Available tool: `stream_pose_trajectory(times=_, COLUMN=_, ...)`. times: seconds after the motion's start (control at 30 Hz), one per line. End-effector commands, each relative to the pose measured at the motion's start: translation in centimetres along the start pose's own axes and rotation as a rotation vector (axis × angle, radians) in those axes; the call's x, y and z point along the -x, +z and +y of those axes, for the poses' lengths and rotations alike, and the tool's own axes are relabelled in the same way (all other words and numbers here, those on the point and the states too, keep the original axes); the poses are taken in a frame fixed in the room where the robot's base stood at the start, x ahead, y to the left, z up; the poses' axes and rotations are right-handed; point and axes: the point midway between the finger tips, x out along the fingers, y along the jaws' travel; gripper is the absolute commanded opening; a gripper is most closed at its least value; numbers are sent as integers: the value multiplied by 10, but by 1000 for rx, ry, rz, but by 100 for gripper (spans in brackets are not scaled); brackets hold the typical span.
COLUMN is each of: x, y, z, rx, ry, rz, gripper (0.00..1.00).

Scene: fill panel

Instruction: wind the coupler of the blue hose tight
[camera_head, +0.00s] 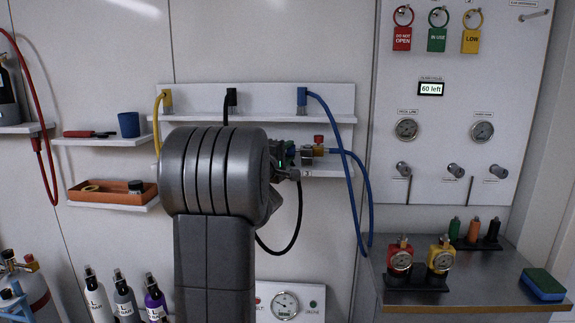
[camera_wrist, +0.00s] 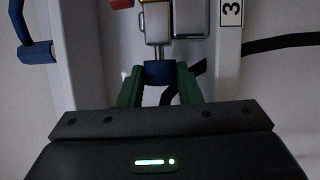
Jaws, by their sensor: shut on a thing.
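My gripper (camera_wrist: 160,88) has green fingers and is shut on a blue coupler (camera_wrist: 158,72) in the wrist view. A metal stem joins the coupler to a silver block (camera_wrist: 157,20). In the head view my gripper (camera_head: 289,155) is at the fittings on the white wall rack, partly hidden by my own arm. The blue hose (camera_head: 348,165) hangs in a loop to the right of my gripper, with one upper end at a blue holder (camera_head: 302,97). Whether the coupler is fully seated cannot be told.
The rack (camera_head: 270,93) also carries a yellow hose (camera_head: 157,115) and a black hose (camera_head: 295,215). A red knob (camera_head: 318,139) is close to my gripper. A gauge panel (camera_head: 460,90) is to the right, above a metal shelf (camera_head: 470,297) with gauges and a sponge.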

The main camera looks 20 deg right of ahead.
Motion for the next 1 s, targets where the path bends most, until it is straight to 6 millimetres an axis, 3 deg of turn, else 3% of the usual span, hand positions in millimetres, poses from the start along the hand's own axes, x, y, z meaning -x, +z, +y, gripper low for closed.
stream_pose_trajectory(times=0.2, x=1, y=0, z=-8, rx=-18, ry=41, rz=-1, gripper=8)
stream_pose_trajectory(times=1.0, x=1, y=0, z=-4, rx=-65, ry=154, rz=-6, gripper=8)
